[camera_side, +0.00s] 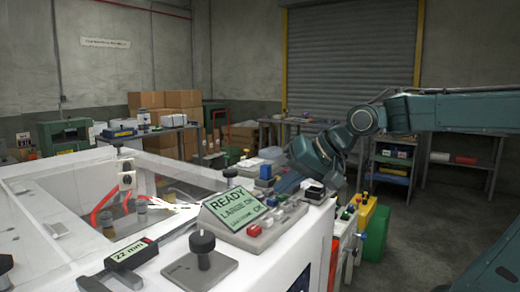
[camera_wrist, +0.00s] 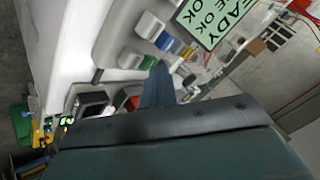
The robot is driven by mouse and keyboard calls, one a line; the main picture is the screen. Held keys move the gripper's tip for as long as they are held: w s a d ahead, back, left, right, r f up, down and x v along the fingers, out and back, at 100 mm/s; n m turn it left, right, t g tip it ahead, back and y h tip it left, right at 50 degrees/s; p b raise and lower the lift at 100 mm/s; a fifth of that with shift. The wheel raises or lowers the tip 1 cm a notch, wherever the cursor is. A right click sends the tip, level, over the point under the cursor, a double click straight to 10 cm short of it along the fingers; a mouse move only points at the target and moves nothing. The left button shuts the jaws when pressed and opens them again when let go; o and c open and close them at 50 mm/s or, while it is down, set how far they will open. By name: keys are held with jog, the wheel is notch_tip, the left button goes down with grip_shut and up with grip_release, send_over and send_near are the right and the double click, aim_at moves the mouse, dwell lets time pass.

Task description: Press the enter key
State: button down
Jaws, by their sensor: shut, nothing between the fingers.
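A control panel (camera_side: 262,238) sits on the white machine top, with a green display (camera_side: 236,208) reading "READY". A row of coloured keys lies beside the display, among them a red key (camera_side: 254,230). In the wrist view the display (camera_wrist: 208,20) is at the top, with a white key (camera_wrist: 149,25) and a blue key (camera_wrist: 165,41) next to it. I cannot read which key is enter. My gripper (camera_wrist: 158,68) is shut and empty, its tip pointing toward the keys. I cannot tell whether it touches one. In the side view its tip is hard to make out behind the panel.
A black knob on a plate (camera_side: 203,250) and a gauge reading "22 mm" (camera_side: 130,252) stand left of the panel. An open framed bay (camera_side: 110,185) lies behind them. Yellow and green boxes (camera_side: 367,225) stand beyond the machine's right edge.

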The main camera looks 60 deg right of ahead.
dwell(0.3)
jog(key=shift+r, duration=0.8)
notch_tip(320, 180, up, 5)
jog(key=shift+r, duration=0.1)
dwell(0.7)
dwell(0.5)
